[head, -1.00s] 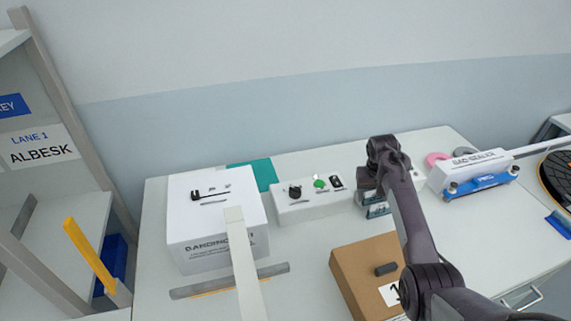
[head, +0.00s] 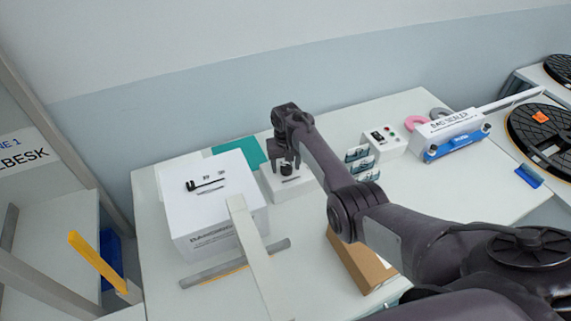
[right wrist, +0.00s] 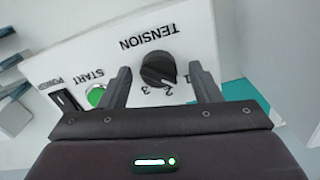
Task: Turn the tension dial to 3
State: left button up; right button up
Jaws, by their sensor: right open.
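The black round tension dial (right wrist: 159,69) sits on a white control panel (right wrist: 75,62), under the word TENSION, which appears upside down in the right wrist view. The numbers 1, 2 and 3 are printed around its near side. I cannot clearly tell which number its pointer marks. My right gripper (right wrist: 161,84) is open, with one finger on each side of the dial and gaps between fingers and dial. In the head view my right gripper (head: 286,158) hangs over the control box (head: 271,191) and partly hides the dial. My left gripper is not in view.
A green START button (right wrist: 96,95) and black POWER switch (right wrist: 66,101) lie left of the dial. A white banding machine (head: 207,221) stands left of the control box. A cardboard box (head: 352,268) lies beneath my right arm. A blue-white bag sealer (head: 449,130) stands further right.

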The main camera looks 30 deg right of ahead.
jog(key=shift+d+f, duration=0.1)
jog(key=shift+f, duration=0.05)
jog(key=c, duration=1)
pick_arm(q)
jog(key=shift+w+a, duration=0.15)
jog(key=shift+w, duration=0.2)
